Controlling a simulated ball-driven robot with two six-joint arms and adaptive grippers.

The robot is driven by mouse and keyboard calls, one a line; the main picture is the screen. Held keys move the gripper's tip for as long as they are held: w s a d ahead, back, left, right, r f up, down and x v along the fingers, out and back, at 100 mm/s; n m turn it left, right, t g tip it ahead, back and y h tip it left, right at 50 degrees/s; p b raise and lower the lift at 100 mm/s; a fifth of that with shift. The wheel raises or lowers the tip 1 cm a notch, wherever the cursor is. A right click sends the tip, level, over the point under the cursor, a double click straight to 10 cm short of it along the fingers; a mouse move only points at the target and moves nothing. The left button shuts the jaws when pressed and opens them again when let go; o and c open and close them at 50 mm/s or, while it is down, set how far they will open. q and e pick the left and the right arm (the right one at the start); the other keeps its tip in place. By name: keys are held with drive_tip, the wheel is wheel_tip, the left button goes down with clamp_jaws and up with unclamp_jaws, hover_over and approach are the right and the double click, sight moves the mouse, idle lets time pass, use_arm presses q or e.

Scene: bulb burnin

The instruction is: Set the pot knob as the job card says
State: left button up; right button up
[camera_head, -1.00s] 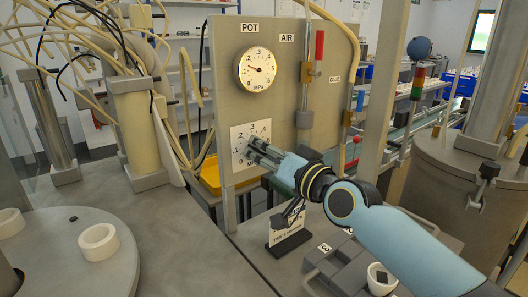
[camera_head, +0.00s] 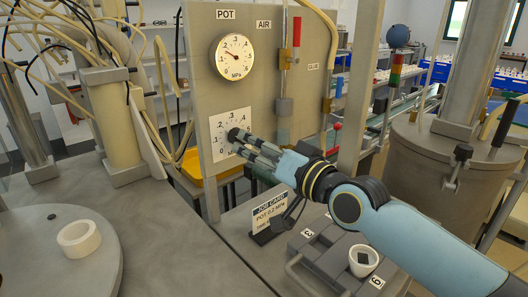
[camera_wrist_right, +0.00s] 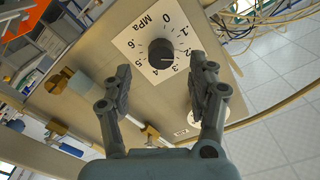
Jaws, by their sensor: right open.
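The black pot knob (camera_wrist_right: 161,53) sits at the centre of a white dial plate (camera_wrist_right: 133,47) marked 0 to .6 MPa. In the wrist view its pointer mark is too small to read surely. In the head view the knob (camera_head: 235,134) shows just beyond the fingertips on the dial plate (camera_head: 217,125). My right gripper (camera_wrist_right: 163,78) is open, its fingers either side of the line to the knob; contact cannot be told. It also shows in the head view (camera_head: 247,147). The job card (camera_head: 268,215) reads POT 0.2 MPa. My left gripper is out of view.
A round MPa gauge (camera_head: 234,57) is above the dial on the grey panel (camera_head: 200,75). An air line with a red handle (camera_head: 297,32) runs right of it. A grey block (camera_head: 322,255) with a white cup (camera_head: 363,262) stands below my right arm.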

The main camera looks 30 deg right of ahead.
drive_tip(key=shift+s+d, duration=0.2)
drive_tip(key=shift+s, duration=1.3)
drive_tip(key=w+n+p, duration=0.1)
drive_tip(key=w+n, duration=0.1)
drive_tip(key=w, duration=0.1)
drive_tip(key=w+n+p, duration=0.1)
drive_tip(key=w+n, duration=0.1)
drive_tip(key=w+a+n+p, duration=0.1)
drive_tip(key=w+n, duration=0.1)
drive_tip(key=w, duration=0.1)
drive_tip(key=shift+w+r, duration=0.25)
drive_tip(key=shift+w, duration=0.05)
drive_tip(key=shift+c, duration=0.3)
